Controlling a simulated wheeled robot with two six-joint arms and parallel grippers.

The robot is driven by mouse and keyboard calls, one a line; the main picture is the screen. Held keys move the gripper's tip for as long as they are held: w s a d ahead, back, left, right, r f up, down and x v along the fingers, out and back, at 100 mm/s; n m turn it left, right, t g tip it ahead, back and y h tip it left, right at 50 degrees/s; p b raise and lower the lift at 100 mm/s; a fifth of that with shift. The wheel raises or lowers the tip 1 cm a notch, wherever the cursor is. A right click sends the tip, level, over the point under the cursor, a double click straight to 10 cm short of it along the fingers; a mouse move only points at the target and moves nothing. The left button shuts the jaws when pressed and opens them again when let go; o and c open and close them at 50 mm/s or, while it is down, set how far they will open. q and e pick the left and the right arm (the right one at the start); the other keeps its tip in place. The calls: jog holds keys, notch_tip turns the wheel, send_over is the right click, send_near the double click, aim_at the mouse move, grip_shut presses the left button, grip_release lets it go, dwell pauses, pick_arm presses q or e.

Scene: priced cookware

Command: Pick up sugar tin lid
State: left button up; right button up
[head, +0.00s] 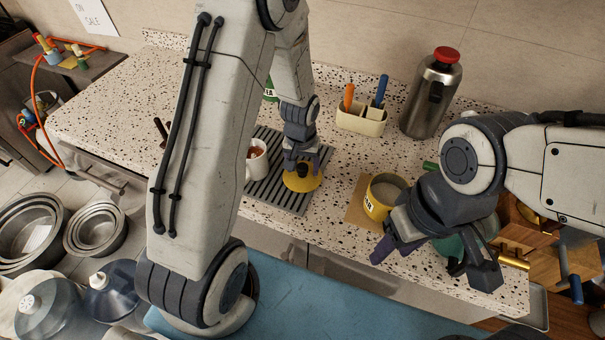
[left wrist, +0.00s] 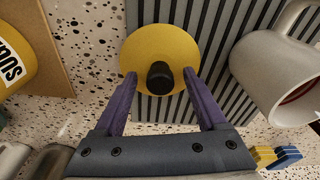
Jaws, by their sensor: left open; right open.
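The sugar tin lid (head: 303,181) is a yellow disc with a black knob, lying on a grey ribbed mat (head: 283,198). In the left wrist view the lid (left wrist: 140,52) is ahead of my left gripper (left wrist: 172,82), with the black knob near and between the open fingertips. In the head view my left gripper (head: 300,160) is right above the lid and partly covers it. The open yellow sugar tin (head: 377,207) stands on a brown board to the right. My right gripper (head: 432,268) is open and empty near the counter's front edge, in front of the tin.
A white mug (head: 257,166) stands on the mat left of the lid, close to my left gripper. A cream utensil holder (head: 361,119) and a steel flask with a red top (head: 432,92) stand behind.

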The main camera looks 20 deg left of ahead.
pick_arm(q)
grip_shut()
jog(key=shift+r, duration=0.15)
